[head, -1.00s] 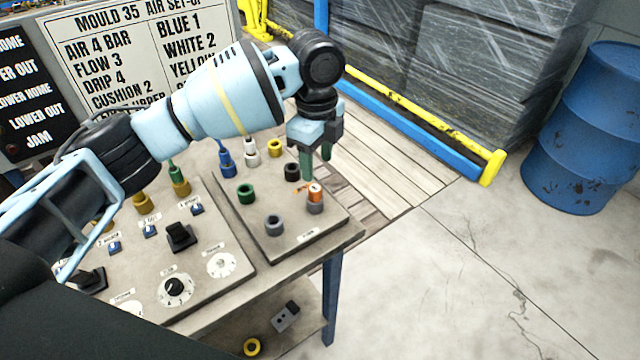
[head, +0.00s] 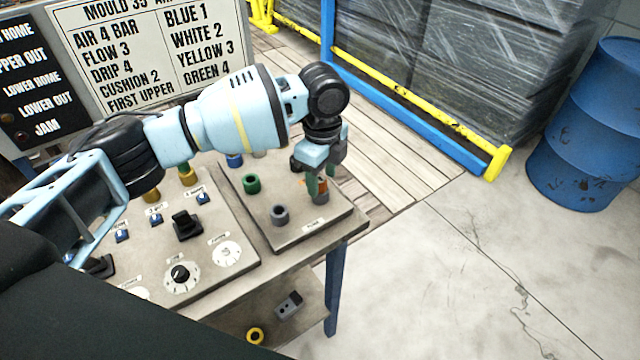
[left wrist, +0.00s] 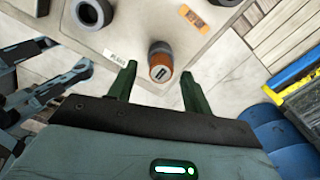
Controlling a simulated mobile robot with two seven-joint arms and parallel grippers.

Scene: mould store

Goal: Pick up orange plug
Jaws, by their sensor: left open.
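The orange plug (head: 323,184) sits upright in a grey socket (head: 321,198) near the right front corner of the plug board. In the left wrist view the orange plug (left wrist: 161,72) shows its round end with a dark slot, and the grey socket (left wrist: 159,47) is behind it. My left gripper (head: 319,183) is open, pointing down at the plug, with one green finger partly covering it. In the left wrist view the plug lies between the tips of the left gripper (left wrist: 158,71), with a gap on each side. My right gripper is not in view.
A grey ring socket (head: 280,214) and a green one (head: 251,184) stand on the board (head: 300,235) nearby. A control panel (head: 215,275) with knobs lies left of it. A sign (head: 150,50) stands behind. Clear floor is at right, with a blue drum (head: 585,130).

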